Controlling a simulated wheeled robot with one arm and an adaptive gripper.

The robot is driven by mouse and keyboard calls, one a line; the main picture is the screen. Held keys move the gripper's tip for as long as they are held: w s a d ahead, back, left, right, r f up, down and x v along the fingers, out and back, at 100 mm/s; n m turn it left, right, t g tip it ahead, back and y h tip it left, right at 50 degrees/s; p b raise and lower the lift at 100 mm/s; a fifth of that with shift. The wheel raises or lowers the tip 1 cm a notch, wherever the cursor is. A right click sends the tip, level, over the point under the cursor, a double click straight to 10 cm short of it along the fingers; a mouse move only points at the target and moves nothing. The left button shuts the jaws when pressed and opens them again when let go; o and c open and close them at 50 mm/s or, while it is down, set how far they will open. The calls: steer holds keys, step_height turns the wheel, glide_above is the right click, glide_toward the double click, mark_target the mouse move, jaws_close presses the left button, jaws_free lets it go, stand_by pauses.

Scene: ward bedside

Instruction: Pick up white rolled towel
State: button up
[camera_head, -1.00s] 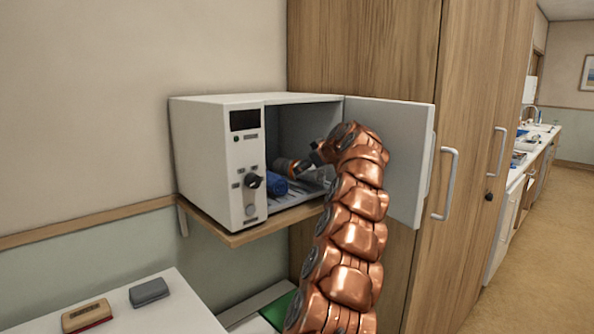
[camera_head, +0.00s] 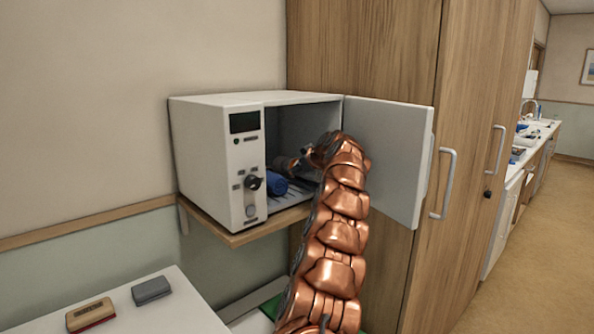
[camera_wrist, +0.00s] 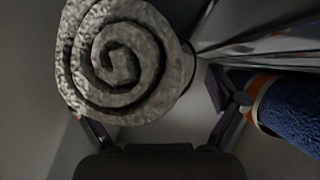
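The white rolled towel (camera_wrist: 122,60) shows in the wrist view as a greyish spiral end, large at the upper left and close to the camera. My gripper (camera_wrist: 150,102) is open, its two fingers spread below and beside the roll. The left finger lies partly behind the roll's lower edge; the right finger stands apart from it. I cannot tell whether a finger touches the roll. In the head view my gripper (camera_head: 308,155) reaches into the open cabinet (camera_head: 215,150), mostly hidden by my arm; I cannot clearly make out the white towel there.
A blue rolled towel (camera_head: 277,187) lies in the cabinet; in the wrist view it (camera_wrist: 292,112) sits close to the right finger. The cabinet door (camera_head: 385,155) stands open on the right. A wooden shelf (camera_head: 240,238) carries the cabinet. A table with two small blocks is below left.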

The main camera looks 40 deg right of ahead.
steer(key=c, duration=1.1)
steer(key=shift+r, duration=0.1)
